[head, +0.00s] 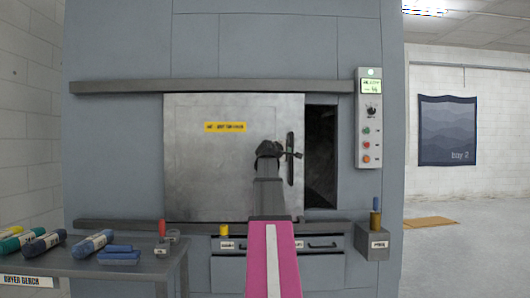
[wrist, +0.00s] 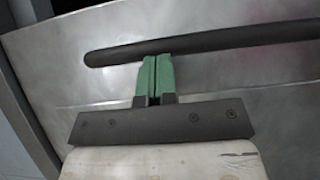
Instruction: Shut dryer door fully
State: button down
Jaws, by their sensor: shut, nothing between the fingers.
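The dryer door (head: 215,165) is a grey metal sliding panel with a yellow label, set between two horizontal rails. A dark gap (head: 321,150) stays open between its right edge and the frame. A dark vertical handle (head: 290,172) is near that edge. The handle (wrist: 220,42) also shows in the wrist view as a long dark bar across the metal door (wrist: 60,90). My gripper (head: 297,155) is at the handle's upper part, partly hidden by my arm. In the wrist view the green fingers of my gripper (wrist: 155,60) are together, empty, their tips at the bar's edge. I cannot tell whether they touch it.
A control panel (head: 370,118) is mounted right of the gap. A bench (head: 150,268) with rolled bundles and a red-handled tool stands at lower left. Drawers (head: 320,262) sit below the door, and a small box (head: 372,241) juts out at lower right. Open floor lies farther right.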

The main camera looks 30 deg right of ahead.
jog(key=s+d, duration=0.5)
jog(key=d, duration=0.4)
jog(key=s+d, duration=0.6)
jog(key=d, duration=0.4)
jog(key=shift+d, duration=0.2)
jog(key=shift+w, duration=0.1)
